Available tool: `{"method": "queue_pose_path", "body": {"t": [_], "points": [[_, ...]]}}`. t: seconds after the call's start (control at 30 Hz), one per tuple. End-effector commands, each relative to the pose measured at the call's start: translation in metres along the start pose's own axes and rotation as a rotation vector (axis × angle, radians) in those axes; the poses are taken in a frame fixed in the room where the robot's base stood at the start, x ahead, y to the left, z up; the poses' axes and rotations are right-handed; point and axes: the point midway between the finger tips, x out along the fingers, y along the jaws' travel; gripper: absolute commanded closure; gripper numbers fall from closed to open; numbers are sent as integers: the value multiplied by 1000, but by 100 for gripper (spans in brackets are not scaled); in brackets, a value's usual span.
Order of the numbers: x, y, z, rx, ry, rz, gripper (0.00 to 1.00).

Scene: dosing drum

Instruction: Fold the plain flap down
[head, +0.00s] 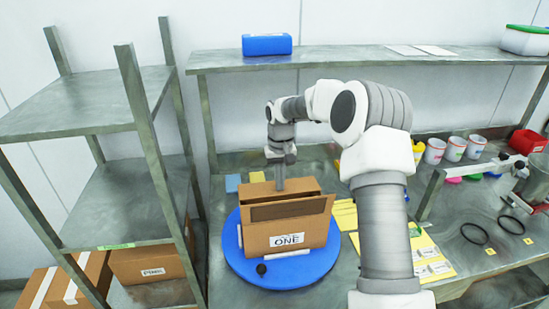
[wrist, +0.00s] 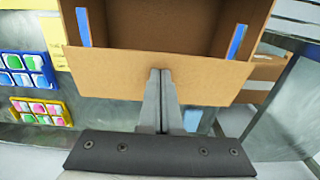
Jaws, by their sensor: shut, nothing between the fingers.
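A brown cardboard box (head: 260,239) marked "ONE" stands on a round blue turntable (head: 234,262), its top at least partly open. My gripper (head: 280,188) points down at the far side of the box top, with its fingers together. In the wrist view, the shut fingertips (wrist: 161,72) overlap a plain, unmarked cardboard flap (wrist: 205,80) along the box edge. The flap sticks out towards my gripper. Blue strips (wrist: 236,42) show on the inner sides of the box. I cannot tell whether the fingertips touch the flap. Nothing is held.
A metal shelf rack (head: 90,102) stands close on the left, with cartons (head: 150,262) low down. An overhead shelf (head: 350,61) runs behind my arm. Yellow cards (head: 430,254) lie right of the turntable. Cups (head: 455,148) stand at the back right.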

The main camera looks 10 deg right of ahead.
Motion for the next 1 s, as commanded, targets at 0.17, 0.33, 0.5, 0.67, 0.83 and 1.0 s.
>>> {"method": "queue_pose_path", "body": {"t": [0.17, 0.33, 0.5, 0.67, 0.83, 1.0], "points": [[7, 0, 0, -1, -1, 0, 100], [8, 0, 0, 0, 0, 0, 100], [-2, 0, 0, 0, 0, 0, 100], [-19, 0, 0, 0, 1, 1, 100], [-36, 0, 0, 1, 2, 1, 100], [-53, 0, 0, 0, 1, 0, 100]]}}
